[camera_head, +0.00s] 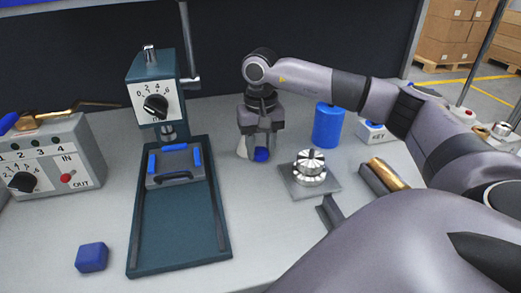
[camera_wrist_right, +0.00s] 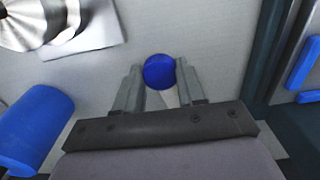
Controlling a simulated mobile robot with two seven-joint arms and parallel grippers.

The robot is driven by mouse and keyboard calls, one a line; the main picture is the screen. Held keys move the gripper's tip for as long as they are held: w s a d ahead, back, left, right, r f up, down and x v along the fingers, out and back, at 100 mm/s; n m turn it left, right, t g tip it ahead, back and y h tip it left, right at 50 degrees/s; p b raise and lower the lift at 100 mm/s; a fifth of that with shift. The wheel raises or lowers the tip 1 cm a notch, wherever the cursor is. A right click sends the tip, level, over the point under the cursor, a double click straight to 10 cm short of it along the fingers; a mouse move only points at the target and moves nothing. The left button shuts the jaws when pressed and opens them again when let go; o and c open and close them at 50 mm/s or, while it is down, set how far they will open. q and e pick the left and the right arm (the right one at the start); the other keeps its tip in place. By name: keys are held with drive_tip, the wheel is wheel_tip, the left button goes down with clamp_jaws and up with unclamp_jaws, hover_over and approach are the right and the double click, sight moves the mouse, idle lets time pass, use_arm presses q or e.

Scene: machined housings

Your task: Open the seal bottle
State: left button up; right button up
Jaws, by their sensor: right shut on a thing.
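I cannot tell whether the fingers grip the cap or the body. My left gripper is not in view.
A teal press (camera_head: 134,235) stands left of the gripper. A blue cylinder (camera_head: 327,126) and a toothed metal part (camera_head: 310,163) on a grey plate (camera_head: 329,184) are to the right. The bench front centre is clear.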

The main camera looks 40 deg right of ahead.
sight(261, 151)
drive_tip(key=shift+f, duration=0.4)
drive_tip(key=shift+f, duration=0.1)
drive_tip(key=o, duration=1.2)
drive_tip(key=shift+c, duration=0.2)
wheel_tip(261, 151, up, 12)
drive_tip(key=shift+p, duration=0.3)
